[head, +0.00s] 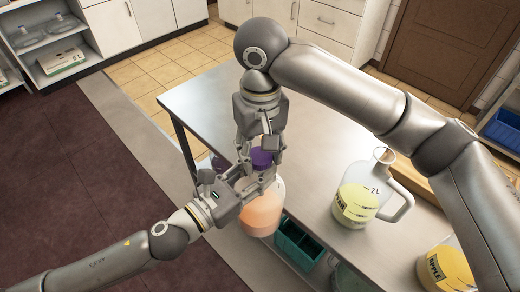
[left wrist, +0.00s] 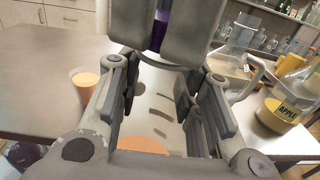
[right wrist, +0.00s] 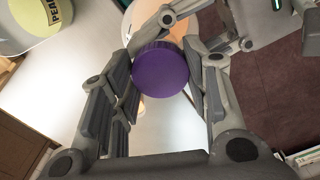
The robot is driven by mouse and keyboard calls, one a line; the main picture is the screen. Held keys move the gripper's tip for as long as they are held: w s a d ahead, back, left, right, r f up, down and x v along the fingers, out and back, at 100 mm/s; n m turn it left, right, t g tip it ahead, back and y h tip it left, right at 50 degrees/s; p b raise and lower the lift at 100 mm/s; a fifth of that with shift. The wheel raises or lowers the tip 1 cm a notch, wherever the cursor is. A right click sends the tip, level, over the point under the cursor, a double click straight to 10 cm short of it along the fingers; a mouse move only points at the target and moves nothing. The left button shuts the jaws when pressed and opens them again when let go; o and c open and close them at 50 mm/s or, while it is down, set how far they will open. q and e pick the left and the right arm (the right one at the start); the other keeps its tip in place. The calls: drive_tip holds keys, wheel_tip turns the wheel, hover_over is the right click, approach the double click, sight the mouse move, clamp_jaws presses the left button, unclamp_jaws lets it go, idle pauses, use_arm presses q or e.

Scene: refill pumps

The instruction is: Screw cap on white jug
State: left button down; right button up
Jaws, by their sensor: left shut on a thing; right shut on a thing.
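The white jug (head: 262,214) is translucent, with orange liquid inside, and stands upright at the near edge of the steel table. My left gripper (head: 258,183) is shut on its upper part; the jug's pale wall fills the space between the fingers in the left wrist view (left wrist: 152,105). The purple cap (head: 262,158) is right at the jug's top. My right gripper (head: 258,146) comes down from above and is shut on the cap, which shows between its fingers in the right wrist view (right wrist: 160,70). The jug's mouth is hidden, so whether the cap is threaded cannot be told.
A pear jug (head: 356,205) with yellow liquid and an apple jug (head: 447,268) stand to the right. A cup of orange liquid (left wrist: 85,84) stands on the table (head: 205,95). A green crate (head: 298,245) sits below the table edge. The table's far left is clear.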

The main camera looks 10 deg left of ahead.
drive_tip(key=o, duration=1.2)
wheel_tip(320, 180, up, 12)
drive_tip(key=shift+w, duration=0.15)
